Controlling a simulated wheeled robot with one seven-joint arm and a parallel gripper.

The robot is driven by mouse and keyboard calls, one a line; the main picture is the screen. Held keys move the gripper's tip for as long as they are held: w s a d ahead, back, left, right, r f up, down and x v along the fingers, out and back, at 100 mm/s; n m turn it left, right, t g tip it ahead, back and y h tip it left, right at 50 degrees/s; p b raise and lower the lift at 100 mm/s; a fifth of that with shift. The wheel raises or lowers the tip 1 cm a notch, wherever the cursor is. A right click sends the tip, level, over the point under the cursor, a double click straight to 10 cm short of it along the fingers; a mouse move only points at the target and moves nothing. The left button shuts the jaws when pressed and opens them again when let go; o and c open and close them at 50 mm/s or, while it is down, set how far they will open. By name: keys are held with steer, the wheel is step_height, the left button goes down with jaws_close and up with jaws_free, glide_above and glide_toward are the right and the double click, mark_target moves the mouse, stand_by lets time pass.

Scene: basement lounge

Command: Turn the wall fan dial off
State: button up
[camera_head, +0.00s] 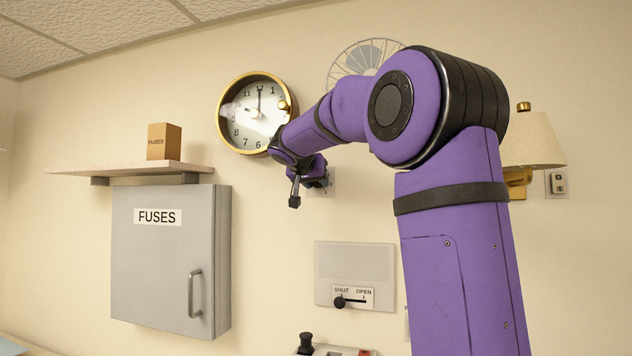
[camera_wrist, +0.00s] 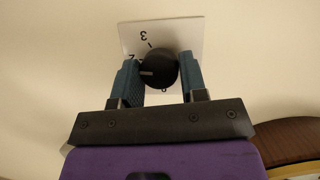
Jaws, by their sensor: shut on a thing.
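The fan dial is a round black knob (camera_wrist: 160,72) with a pale pointer line, on a white wall plate (camera_wrist: 181,35) in the wrist view. The pointer line aims left in that picture. A 3 and part of a 2 show on the plate, and a mark below the knob is partly covered. My gripper (camera_wrist: 159,74) has one finger on each side of the knob and is shut on it. In the head view my gripper (camera_head: 311,185) is at the plate (camera_head: 330,184) and hides the knob. The wire wall fan (camera_head: 365,62) is partly behind my arm.
A gold-rimmed clock (camera_head: 252,113) hangs close to my wrist. A shelf (camera_head: 130,168) with a small box (camera_head: 164,141) and a grey fuse cabinet (camera_head: 165,255) are left. A SHUT/OPEN slider panel (camera_head: 355,262) sits below. A lamp (camera_head: 533,141) is right.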

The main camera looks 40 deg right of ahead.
steer(key=n+g+h, duration=0.1)
steer(key=n+h, duration=0.1)
steer(key=n, duration=0.3)
steer(key=n+g+h, duration=0.1)
steer(key=n+h, duration=0.1)
steer(key=n, duration=0.3)
steer(key=n+h, duration=0.2)
steer(key=n, duration=0.3)
steer(key=shift+w+a+f+g+h, duration=0.1)
steer(key=shift+w+f+g+h, duration=0.05)
steer(key=shift+f+g+h, duration=0.25)
steer(key=shift+n, duration=0.3)
stand_by(0.4)
steer(key=o, duration=0.9)
steer(key=a, duration=0.3)
steer(key=s+a+f, duration=0.1)
steer(key=a, duration=0.6)
steer(key=shift+s+a+f, duration=0.2)
steer(key=shift+s+a, duration=0.1)
steer(key=shift+s, duration=0.05)
